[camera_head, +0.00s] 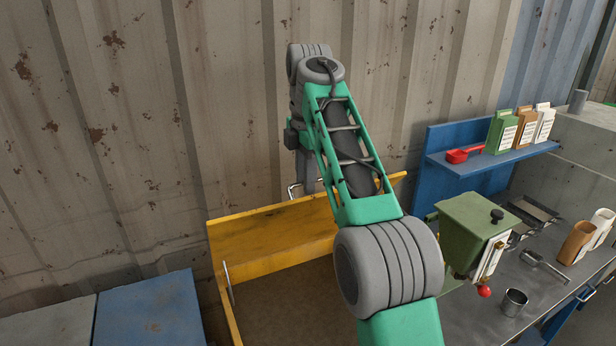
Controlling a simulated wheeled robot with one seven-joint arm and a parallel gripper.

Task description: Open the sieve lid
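A yellow box-like unit (228,300), which I take to be the sieve, stands in front of the corrugated wall. Its front part shows a brown surface (290,305) between yellow edges. A broad yellow panel (262,238) crosses its back; I cannot tell whether this is the lid. A thin metal handle (292,190) shows at the panel's far edge. My gripper (305,188) points down at that edge, close beside the handle. My arm hides part of it, so I cannot tell whether the fingers touch or hold the handle. My arm also covers the unit's right side.
A blue box (150,312) stands at the lower left. To the right, a bench (545,290) carries a green hopper (470,228), a metal cup (514,301) and a scoop (545,268). A blue shelf (490,163) holds a red scoop and packets. The corrugated wall (150,130) is close behind my gripper.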

